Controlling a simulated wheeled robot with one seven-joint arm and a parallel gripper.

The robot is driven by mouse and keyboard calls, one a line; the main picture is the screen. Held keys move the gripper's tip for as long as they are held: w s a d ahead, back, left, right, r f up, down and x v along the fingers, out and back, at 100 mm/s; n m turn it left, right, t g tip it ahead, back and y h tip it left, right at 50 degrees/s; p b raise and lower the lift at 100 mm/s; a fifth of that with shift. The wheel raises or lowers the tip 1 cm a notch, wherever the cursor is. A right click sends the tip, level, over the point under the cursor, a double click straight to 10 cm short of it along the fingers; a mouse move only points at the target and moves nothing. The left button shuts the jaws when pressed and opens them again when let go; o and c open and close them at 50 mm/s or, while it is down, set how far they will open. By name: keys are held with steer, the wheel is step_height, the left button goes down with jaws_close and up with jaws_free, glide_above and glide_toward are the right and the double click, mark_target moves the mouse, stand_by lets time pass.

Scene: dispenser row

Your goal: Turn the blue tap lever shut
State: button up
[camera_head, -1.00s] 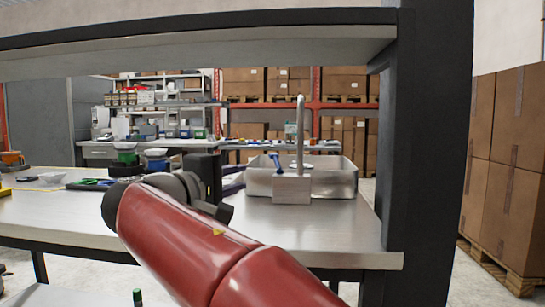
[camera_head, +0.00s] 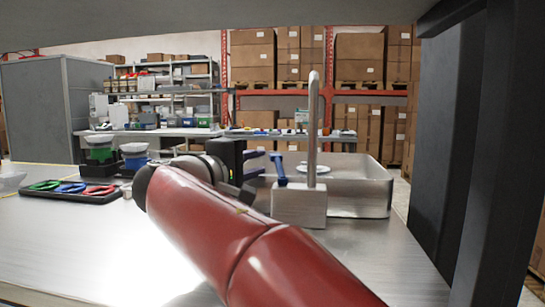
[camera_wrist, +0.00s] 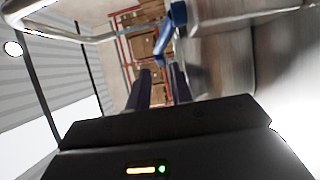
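The blue tap lever (camera_head: 280,171) stands on the left of the metal tap block (camera_head: 299,204), beside the tall curved spout (camera_head: 314,120). My gripper (camera_head: 262,163) is just left of the lever, its two dark fingers apart and pointing toward it. In the wrist view the lever (camera_wrist: 178,14) is ahead of and above the fingertips, and my gripper (camera_wrist: 160,76) shows open with nothing between the fingers. Whether a finger touches the lever I cannot tell; the head view shows a narrow gap.
A metal basin (camera_head: 362,200) stands behind and right of the tap. A dark post (camera_head: 435,150) rises at the right, and a shelf hangs overhead.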

mark_target(271, 159)
steer(key=x, duration=0.5)
steer(key=shift+w+d+p, duration=0.25)
steer(key=shift+w+p, duration=0.05)
steer(key=shift+p, duration=0.1)
jaws_close()
